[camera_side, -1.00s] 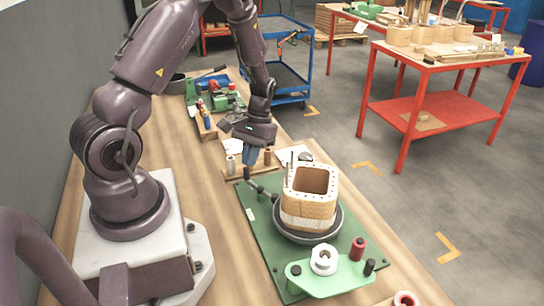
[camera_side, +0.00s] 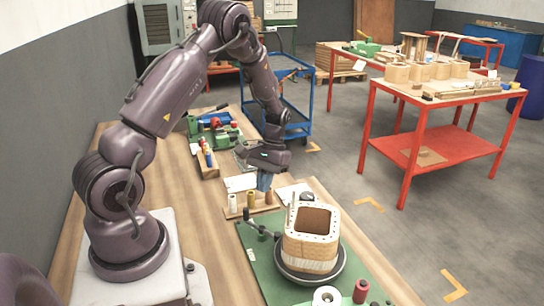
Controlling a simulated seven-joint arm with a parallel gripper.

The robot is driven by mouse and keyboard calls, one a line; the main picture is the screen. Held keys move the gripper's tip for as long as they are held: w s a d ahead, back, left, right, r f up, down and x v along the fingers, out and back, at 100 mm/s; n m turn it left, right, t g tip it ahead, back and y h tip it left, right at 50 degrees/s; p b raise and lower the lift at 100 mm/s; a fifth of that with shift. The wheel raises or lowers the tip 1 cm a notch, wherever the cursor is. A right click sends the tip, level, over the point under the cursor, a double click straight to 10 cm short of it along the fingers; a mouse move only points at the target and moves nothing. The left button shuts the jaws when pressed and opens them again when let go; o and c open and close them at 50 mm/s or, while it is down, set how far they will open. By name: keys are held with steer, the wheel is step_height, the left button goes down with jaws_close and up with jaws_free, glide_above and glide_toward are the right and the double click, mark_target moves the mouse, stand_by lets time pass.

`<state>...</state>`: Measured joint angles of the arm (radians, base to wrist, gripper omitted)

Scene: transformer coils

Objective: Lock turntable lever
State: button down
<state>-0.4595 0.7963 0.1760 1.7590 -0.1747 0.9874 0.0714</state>
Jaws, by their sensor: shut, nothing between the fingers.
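The turntable is a dark round plate (camera_side: 336,276) on a green board. It bears a squarish tan and white coil (camera_side: 312,252) with an open top. The lever is a dark rod (camera_side: 262,224) with a knob at its far left end, lying left of the coil; its exact angle and lock state are hard to tell. My gripper (camera_side: 264,183), with bluish fingers pointing down, is shut and empty. It hangs above and slightly right of the lever's knob, apart from it, near the spools behind the board.
A wooden rack with several spools (camera_side: 250,200) stands just behind the green board (camera_side: 262,262). A red spool (camera_side: 360,291) and a white ring (camera_side: 327,296) sit at the front. Tools and a green device (camera_side: 219,135) lie further back.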

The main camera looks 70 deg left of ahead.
steer(key=v, duration=0.8)
steer(key=shift+w+d+r, duration=0.2)
steer(key=shift+w+r, duration=0.05)
steer(key=shift+r, duration=0.05)
steer(key=s+d+r+m+t+y, duration=0.1)
steer(key=s+d+r+m+t, duration=0.2)
steer(key=s+d+r, duration=0.3)
steer(key=s+d+r+m+t+y, duration=0.1)
steer(key=s+d+r+m+t, duration=0.3)
steer(key=d+r, duration=0.8)
steer(key=s+d+t, duration=0.2)
steer(key=s+d, duration=0.1)
steer(key=shift+m+y, duration=0.3)
steer(key=shift+y, duration=0.1)
steer(key=shift+d, duration=0.1)
